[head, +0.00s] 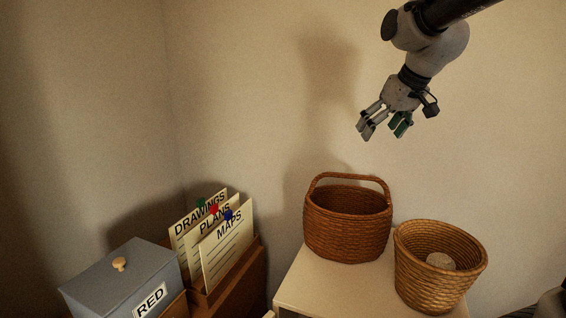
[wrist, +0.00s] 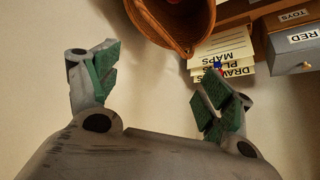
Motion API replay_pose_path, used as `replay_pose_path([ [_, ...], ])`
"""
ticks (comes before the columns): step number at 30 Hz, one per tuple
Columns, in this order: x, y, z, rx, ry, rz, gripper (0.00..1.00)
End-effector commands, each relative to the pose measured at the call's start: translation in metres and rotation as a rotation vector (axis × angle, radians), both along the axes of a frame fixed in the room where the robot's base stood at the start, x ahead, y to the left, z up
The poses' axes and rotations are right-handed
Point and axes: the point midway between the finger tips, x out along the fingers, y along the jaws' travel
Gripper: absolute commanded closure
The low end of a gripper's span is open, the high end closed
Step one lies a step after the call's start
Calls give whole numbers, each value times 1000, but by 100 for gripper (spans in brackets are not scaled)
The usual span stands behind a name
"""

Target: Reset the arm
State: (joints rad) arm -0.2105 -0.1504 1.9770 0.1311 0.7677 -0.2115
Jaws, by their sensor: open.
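My gripper (head: 384,124) hangs from my raised arm in the upper right of the head view, in front of the bare wall. It is above the two baskets and apart from them. Its green-padded fingers are spread and nothing is between them. In the wrist view my gripper (wrist: 155,90) also shows wide apart, with bare wall between the fingertips.
A handled brown basket (head: 346,222) and a lighter basket (head: 420,280) holding a pale round thing stand on a white surface (head: 310,285). Left are upright cards (head: 228,255) labelled DRAWINGS, PLANS, MAPS and a grey lidded box (head: 110,285) labelled RED. The air around my gripper is clear.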

Motion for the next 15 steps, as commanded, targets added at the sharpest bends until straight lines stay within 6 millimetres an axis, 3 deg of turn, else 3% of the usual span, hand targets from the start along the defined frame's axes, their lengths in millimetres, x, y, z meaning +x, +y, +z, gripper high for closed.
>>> replay_pose_path([
  [2,-11,-4,-15,-5,54,-22,19],
  [5,-46,-15,-42,-22,145,-58,19],
  [12,-190,-82,-83,-60,273,-226,19],
  [15,-236,-102,-95,-64,272,-284,19],
])
